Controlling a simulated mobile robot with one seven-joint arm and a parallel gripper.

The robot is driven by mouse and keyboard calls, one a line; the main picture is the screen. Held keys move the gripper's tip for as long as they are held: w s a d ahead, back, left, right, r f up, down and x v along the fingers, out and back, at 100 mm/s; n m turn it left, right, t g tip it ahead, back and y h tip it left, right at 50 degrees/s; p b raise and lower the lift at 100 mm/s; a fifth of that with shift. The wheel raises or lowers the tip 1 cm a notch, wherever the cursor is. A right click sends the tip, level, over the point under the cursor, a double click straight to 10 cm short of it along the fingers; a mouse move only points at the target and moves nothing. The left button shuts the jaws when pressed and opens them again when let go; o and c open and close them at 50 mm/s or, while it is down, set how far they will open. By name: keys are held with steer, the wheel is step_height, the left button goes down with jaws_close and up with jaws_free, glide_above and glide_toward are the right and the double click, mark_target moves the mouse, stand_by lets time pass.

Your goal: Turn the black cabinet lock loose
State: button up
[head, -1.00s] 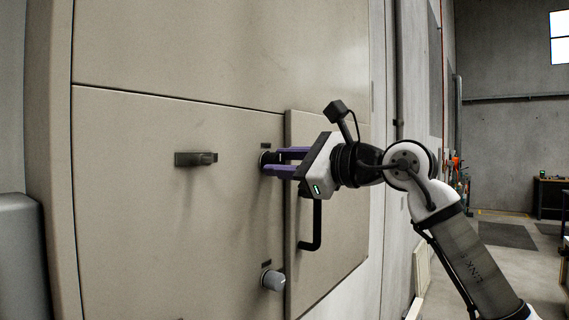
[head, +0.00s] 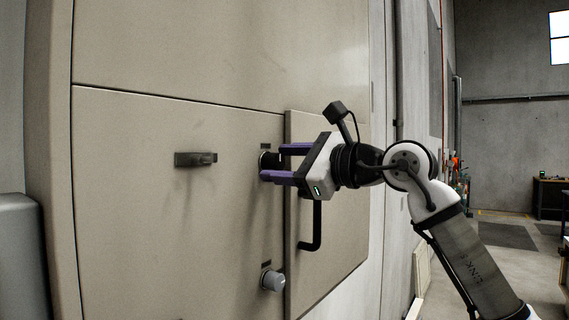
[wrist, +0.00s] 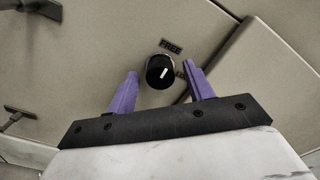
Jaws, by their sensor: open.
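The black lock (head: 268,160) is a round knob on the beige cabinet's front, beside the seam of the right-hand panel. In the wrist view the knob (wrist: 160,71) has a white mark pointing up and slightly right, roughly toward a plate reading FREE (wrist: 171,46). A second label (wrist: 180,74) is partly hidden by the right finger. My gripper (head: 272,162) has purple fingers, open, one on either side of the knob. In the wrist view the gripper (wrist: 161,74) shows gaps between fingers and knob.
A black bar handle (head: 313,228) hangs on the right panel, just below my gripper. A grey knob (head: 272,279) is lower on the cabinet. A dark latch handle (head: 196,159) is to the left. Open floor lies far right.

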steer(key=b+v, duration=0.3)
steer(key=v, duration=1)
steer(key=shift+s+d, duration=0.25)
steer(key=shift+d, duration=0.05)
stand_by(1.5)
